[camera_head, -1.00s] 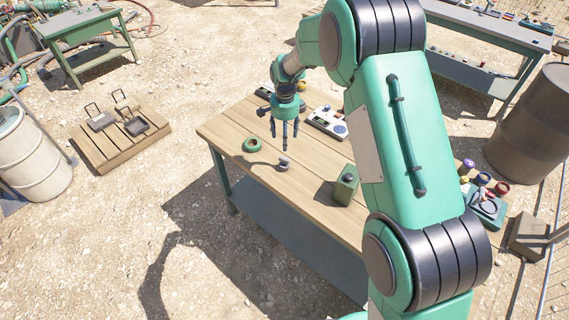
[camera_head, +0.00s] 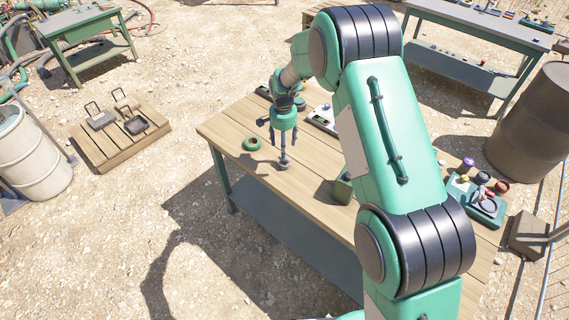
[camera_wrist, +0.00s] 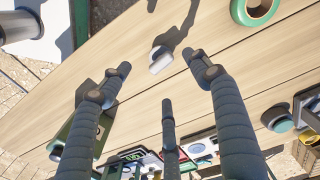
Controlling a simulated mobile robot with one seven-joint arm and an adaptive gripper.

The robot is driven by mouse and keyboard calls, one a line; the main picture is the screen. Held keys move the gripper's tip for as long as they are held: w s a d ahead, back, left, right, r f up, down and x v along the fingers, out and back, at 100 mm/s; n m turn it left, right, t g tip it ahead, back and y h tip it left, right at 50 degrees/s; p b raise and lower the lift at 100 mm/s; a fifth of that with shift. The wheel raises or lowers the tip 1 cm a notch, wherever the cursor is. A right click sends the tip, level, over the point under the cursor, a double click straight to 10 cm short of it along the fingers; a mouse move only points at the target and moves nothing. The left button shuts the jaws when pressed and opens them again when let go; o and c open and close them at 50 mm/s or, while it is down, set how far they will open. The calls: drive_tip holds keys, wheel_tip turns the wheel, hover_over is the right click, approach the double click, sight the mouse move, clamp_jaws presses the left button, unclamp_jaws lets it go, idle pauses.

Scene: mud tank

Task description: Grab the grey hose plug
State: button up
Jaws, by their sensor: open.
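The grey hose plug (camera_head: 284,164) is a small grey piece on the wooden table, near its front left edge in the head view. In the wrist view the plug (camera_wrist: 160,61) lies just beyond the fingertips, between the left and right fingers. My gripper (camera_head: 283,148) points down over the plug, with its fingers spread. In the wrist view my gripper (camera_wrist: 162,75) is open and empty. The head view does not show clearly whether the fingertips touch the plug.
A green box (camera_head: 342,190) stands to the right, partly hidden by my arm. A pale device (camera_head: 323,118) is behind. The wooden table (camera_head: 235,127) is bare around the plug.

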sight(284, 161)
drive_tip(key=shift+f, duration=2.25)
drive_tip(key=shift+d+f, duration=0.2)
drive_tip(key=shift+f, duration=2.35)
drive_tip(key=c, duration=1.3)
drive_tip(key=shift+r, duration=0.1)
drive_tip(key=shift+r, duration=0.5)
drive_tip(key=shift+s+r, duration=0.25)
drive_tip(key=shift+r, duration=0.35)
drive_tip(key=shift+s+r, duration=0.2)
drive_tip(key=shift+r, duration=0.4)
drive_tip(key=s+d+r, duration=0.1)
drive_tip(key=s+d, duration=0.2)
drive_tip(key=s, duration=1.1)
drive_tip(key=shift+s+r, duration=0.15)
drive_tip(key=shift+s, duration=0.25)
